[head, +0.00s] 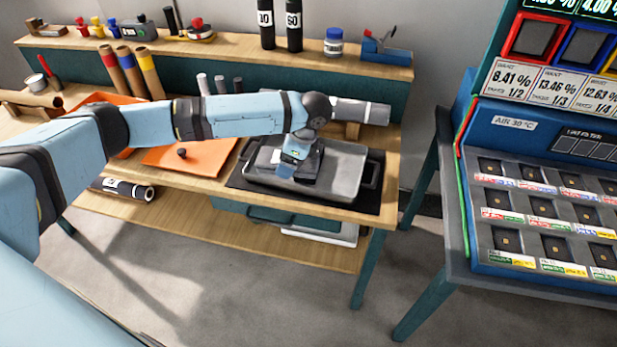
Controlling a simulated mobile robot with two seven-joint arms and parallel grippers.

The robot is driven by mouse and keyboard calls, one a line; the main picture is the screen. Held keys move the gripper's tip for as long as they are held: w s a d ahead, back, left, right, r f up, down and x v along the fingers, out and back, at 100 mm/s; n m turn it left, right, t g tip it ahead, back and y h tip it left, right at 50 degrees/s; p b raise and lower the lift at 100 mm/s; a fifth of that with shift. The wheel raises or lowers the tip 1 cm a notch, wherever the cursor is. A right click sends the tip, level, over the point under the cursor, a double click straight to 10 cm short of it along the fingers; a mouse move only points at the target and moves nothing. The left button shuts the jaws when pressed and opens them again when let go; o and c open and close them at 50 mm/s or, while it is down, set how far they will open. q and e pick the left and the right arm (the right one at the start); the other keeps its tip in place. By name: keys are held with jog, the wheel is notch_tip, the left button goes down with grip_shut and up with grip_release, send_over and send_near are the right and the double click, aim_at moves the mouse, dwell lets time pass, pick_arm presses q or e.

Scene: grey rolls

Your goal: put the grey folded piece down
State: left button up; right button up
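My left arm reaches in from the left over the workbench. Its gripper (288,172) points down into a shallow grey metal tray (345,170). My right gripper is not in view.
The tray stands on a black mat (368,205) near the bench's right end. An orange sheet (205,158) with a dark knob lies left of it. A light grey cylinder (360,112) is behind my wrist. A blue panel machine (490,135) stands right, across a floor gap.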

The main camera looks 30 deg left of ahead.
pick_arm(q)
jog(key=w+a+r+m+t+h+b, duration=0.3)
jog(key=w+a+r+m+t+b, duration=0.3)
jog(key=w+a+m+b, duration=0.9)
jog(key=s+d+f+m+p, duration=0.1)
jog(key=f, duration=0.3)
jog(key=s+d+f+m, duration=0.1)
jog(key=f, duration=0.4)
jog(key=d+f+m+p, duration=0.1)
jog(key=f+m, duration=0.1)
jog(key=f, duration=0.2)
jog(key=shift+s+d+f+p, duration=0.15)
jog(key=shift+s+d+p, duration=0.05)
jog(key=shift+s+p, duration=0.2)
notch_tip(320, 180, down, 5)
jog(key=shift+f+b, duration=0.1)
jog(key=shift+b, duration=0.45)
jog(key=shift+f, duration=0.4)
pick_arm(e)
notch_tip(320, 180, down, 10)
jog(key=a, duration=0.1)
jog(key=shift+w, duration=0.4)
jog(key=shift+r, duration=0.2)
pick_arm(q)
jog(key=o, duration=1)
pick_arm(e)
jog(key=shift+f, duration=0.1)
